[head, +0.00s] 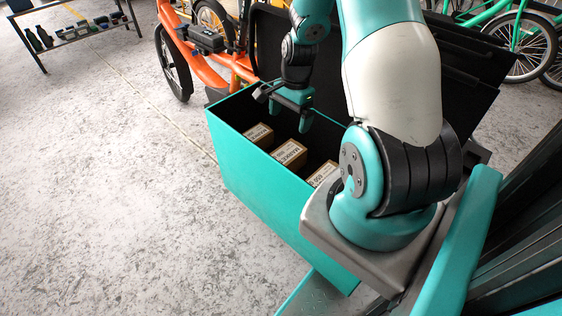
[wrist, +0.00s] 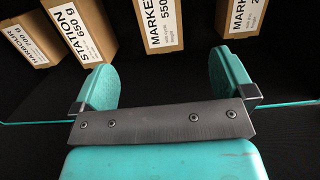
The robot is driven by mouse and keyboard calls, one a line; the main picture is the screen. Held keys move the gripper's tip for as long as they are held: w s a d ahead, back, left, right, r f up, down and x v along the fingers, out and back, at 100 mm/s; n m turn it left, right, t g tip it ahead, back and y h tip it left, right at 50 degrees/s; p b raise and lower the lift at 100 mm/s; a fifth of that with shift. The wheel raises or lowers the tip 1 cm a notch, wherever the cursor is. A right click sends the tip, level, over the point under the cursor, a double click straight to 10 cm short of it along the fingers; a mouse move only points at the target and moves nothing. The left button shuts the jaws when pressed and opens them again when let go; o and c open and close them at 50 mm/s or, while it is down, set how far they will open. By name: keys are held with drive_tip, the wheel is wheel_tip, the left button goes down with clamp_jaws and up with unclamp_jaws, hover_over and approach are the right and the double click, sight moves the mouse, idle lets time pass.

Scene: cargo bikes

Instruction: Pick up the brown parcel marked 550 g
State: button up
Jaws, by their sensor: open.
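The brown parcel marked 550 (wrist: 160,22) shows at the top centre of the wrist view, cut by the frame edge; its label also reads MARKET. It stands beyond my gripper (wrist: 165,84), roughly in line with the gap between the fingers and apart from them. My gripper is open and empty. In the head view my gripper (head: 290,112) hangs over the teal cargo box (head: 262,178), above the parcels.
In the wrist view, parcels marked STATION 650 g (wrist: 82,28) and HARBOUR 200 g (wrist: 30,40) are left of it. Another MARKET parcel (wrist: 243,17) is on the right. The box has dark inner walls. An orange bike (head: 195,55) stands behind the box.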

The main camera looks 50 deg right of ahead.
drive_tip(key=b, duration=0.2)
hover_over(286, 153)
drive_tip(key=d, duration=0.1)
drive_tip(key=f, duration=0.7)
drive_tip(key=shift+s+d+f, duration=0.1)
drive_tip(key=shift+s+f, duration=0.1)
drive_tip(key=shift+f, duration=0.05)
drive_tip(key=shift+w+a+f+b, duration=0.15)
drive_tip(key=shift+f+b, duration=0.25)
drive_tip(key=shift+f, duration=0.65)
drive_tip(key=shift+s+a+f+b, duration=0.1)
drive_tip(key=shift+a+f+b, duration=0.2)
drive_tip(key=shift+f, duration=0.7)
drive_tip(key=shift+w+a+f+b, duration=0.15)
drive_tip(key=shift+f+b, duration=0.3)
drive_tip(key=shift+f, duration=0.6)
drive_tip(key=shift+r, duration=0.1)
drive_tip(key=c, duration=1.3)
drive_tip(key=shift+r, duration=0.15)
